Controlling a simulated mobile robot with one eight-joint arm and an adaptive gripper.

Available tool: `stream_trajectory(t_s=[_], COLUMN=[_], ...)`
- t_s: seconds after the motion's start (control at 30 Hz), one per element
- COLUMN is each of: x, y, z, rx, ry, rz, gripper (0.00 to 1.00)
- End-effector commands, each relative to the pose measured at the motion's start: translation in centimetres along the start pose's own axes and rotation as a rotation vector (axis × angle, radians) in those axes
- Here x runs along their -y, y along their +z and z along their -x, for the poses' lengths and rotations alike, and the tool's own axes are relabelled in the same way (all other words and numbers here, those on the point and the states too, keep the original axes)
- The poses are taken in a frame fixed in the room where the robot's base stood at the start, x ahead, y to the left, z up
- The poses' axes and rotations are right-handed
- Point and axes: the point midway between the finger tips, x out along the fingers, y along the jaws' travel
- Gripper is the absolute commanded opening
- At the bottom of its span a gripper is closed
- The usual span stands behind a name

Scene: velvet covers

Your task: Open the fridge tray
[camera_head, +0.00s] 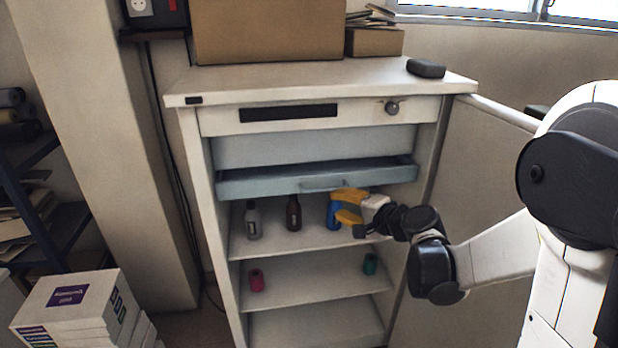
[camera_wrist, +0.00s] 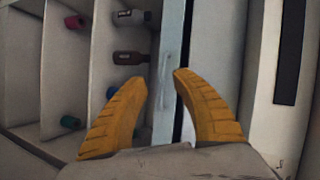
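The fridge (camera_head: 186,150) stands with its door (camera_head: 470,160) swung out to the right. A pale blue tray (camera_head: 240,188) spans its upper inside, with a thin handle (camera_head: 322,185) on its front. My gripper (camera_head: 345,204) has yellow fingers and is at the tray's right half, just below and right of the handle. In the wrist view the fingers (camera_wrist: 164,78) are spread apart, with the handle (camera_wrist: 166,62) in line with the gap between their tips. The gap looks empty; I cannot tell whether a finger touches the tray.
A grey bottle (camera_head: 253,220), a dark bottle (camera_head: 293,213) and a blue item (camera_head: 333,215) stand on the shelf below the tray. A pink can (camera_head: 257,281) and a green can (camera_head: 370,264) are lower. Cardboard boxes (camera_head: 268,32) sit on top.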

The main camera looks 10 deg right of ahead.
Motion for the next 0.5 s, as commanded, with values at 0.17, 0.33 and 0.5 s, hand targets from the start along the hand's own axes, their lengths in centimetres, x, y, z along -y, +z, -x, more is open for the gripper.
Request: stream_trajectory(t_s=[0.17, 0.33, 0.5], x=[-1.5, -2.0, -1.8], y=[-3.5, -4.6, -4.6], z=[-1.9, -2.5, -4.7], rx=[-0.037, -0.047, -0.045], ry=[-0.114, -0.153, -0.154], rz=[-0.165, -0.221, -0.222], gripper=[0.32, 0.32, 0.32])
